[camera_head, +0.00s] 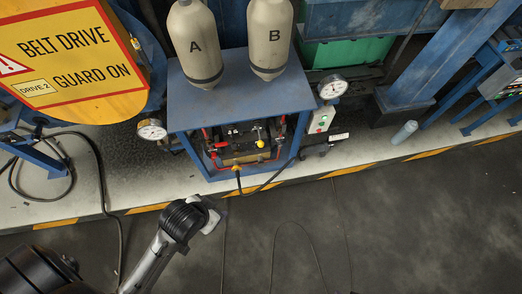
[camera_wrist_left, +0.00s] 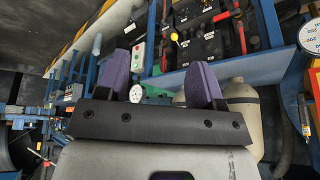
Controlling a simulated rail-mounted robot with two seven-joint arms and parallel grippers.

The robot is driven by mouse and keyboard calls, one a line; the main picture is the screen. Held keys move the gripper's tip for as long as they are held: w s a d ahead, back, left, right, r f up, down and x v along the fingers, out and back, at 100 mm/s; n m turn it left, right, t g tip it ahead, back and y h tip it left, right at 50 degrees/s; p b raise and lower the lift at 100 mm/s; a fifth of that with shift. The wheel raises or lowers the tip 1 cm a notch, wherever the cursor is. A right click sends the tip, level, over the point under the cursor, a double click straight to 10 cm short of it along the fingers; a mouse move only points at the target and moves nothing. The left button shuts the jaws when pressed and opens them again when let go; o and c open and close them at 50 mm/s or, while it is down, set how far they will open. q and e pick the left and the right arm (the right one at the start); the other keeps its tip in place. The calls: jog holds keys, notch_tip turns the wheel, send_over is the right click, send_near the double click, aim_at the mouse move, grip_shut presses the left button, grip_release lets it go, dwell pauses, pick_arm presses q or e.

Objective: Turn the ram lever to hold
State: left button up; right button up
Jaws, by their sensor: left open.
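A black control panel (camera_head: 240,134) sits inside the blue cabinet (camera_head: 240,97) below two tanks. It carries small red-handled and yellow-knobbed levers, and I cannot read which one is the ram lever. One yellow knob (camera_head: 258,144) stands out at the panel's right part. In the left wrist view the panel (camera_wrist_left: 202,42) is at the top, with a yellow knob (camera_wrist_left: 174,37) and a red handle (camera_wrist_left: 222,16). My left gripper (camera_head: 212,215) is in front of and below the cabinet, apart from the panel. Its two purple fingers (camera_wrist_left: 162,66) are spread and empty. My right gripper is not in view.
Cables cross the floor. The yellow belt guard (camera_head: 75,55) is at left. Floor in front is open.

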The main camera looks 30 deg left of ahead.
pick_arm(q)
jog(key=w+a+f+n+t+b, duration=0.1)
jog(key=w+f+b, duration=0.4)
jog(key=f+b, duration=0.7)
jog(key=w+f+t+b, duration=0.1)
jog(key=w+f+b, duration=0.5)
jog(key=f+b, duration=0.65)
jog(key=n+t+y+b, duration=0.1)
jog(key=t+y+b, duration=0.1)
jog(key=t+b, duration=0.95)
send_near(261, 144)
jog(key=w+b, duration=0.1)
jog(key=w, duration=0.2)
jog(key=w+f+b, duration=0.1)
jog(key=w+b, duration=0.1)
jog(key=w, duration=0.1)
jog(key=w+a+b, duration=0.1)
jog(key=w, duration=0.2)
jog(key=shift+w+a+f+b, duration=0.15)
jog(key=shift+f+b, duration=0.05)
jog(key=shift+b, duration=0.2)
jog(key=shift+w+r, duration=0.15)
jog(key=shift+w, duration=0.65)
